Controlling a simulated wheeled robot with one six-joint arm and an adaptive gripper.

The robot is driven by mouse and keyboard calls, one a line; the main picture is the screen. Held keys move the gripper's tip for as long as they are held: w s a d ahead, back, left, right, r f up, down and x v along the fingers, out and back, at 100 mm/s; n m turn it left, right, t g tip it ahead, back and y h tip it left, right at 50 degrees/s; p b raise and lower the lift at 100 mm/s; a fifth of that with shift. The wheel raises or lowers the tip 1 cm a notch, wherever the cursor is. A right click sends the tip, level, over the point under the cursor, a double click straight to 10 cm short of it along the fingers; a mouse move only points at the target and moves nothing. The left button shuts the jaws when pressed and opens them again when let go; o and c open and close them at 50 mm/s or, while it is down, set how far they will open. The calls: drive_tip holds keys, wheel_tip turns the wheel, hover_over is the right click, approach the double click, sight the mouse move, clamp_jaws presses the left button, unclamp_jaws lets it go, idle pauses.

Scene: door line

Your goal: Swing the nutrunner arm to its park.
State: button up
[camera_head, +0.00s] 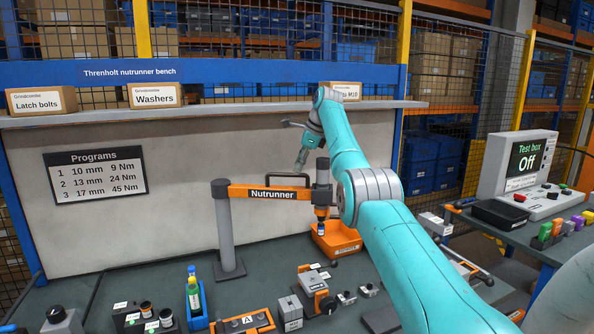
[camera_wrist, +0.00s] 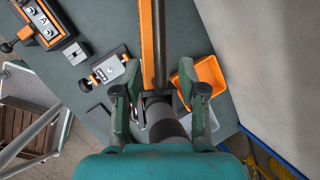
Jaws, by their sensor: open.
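The nutrunner arm (camera_head: 262,194) is an orange beam on a grey post (camera_head: 225,235). A dark handle bar (camera_head: 272,176) runs along its top. Its tool head (camera_head: 322,205) hangs at the right end, above an orange tray. In the wrist view the beam (camera_wrist: 147,45) runs up from between my fingers. My gripper (camera_head: 301,165) is open and points down just above the beam, near the tool head. In the wrist view my gripper (camera_wrist: 160,97) has one finger on each side of the dark tool head (camera_wrist: 163,120). I cannot tell whether they touch. I cannot make out a marked park.
The orange tray (camera_head: 335,240) sits on the bench under the tool. Several fixtures, including an orange block marked A (camera_head: 245,322) and a bottle in a blue holder (camera_head: 194,292), line the front. A shelf with boxes (camera_head: 155,95) is behind. A test box (camera_head: 525,165) reads Off at right.

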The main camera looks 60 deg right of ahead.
drive_tip(key=v, duration=0.9)
drive_tip(key=shift+f, duration=0.1)
idle(0.6)
